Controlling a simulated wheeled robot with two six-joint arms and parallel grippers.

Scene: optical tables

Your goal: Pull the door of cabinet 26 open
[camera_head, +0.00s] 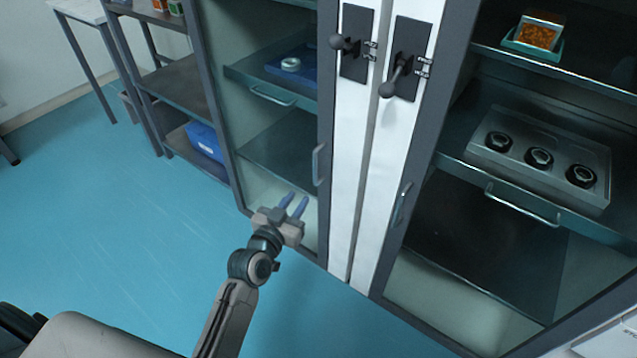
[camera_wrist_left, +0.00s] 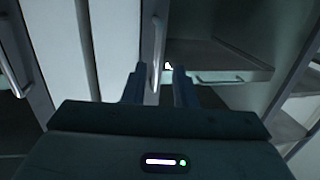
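Two glass-doored cabinets with grey frames stand side by side; I can read no number on either. The left cabinet door (camera_head: 325,120) appears shut and has a vertical metal bar handle (camera_head: 318,165). My left gripper (camera_head: 293,205) is open and empty, just below and left of that handle, in front of the glass. In the left wrist view the handle (camera_wrist_left: 157,50) lines up between the two open fingers (camera_wrist_left: 158,85), apparently ahead of them; contact cannot be told. The right cabinet has its own bar handle (camera_head: 402,203). My right gripper is not in view.
Dark knob latches (camera_head: 345,45) and (camera_head: 395,82) sit on the white panels between the cabinets. Inside the right cabinet is a metal tray (camera_head: 545,150) with round parts. An open shelf rack (camera_head: 175,85) stands at left. The blue floor (camera_head: 110,210) is clear.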

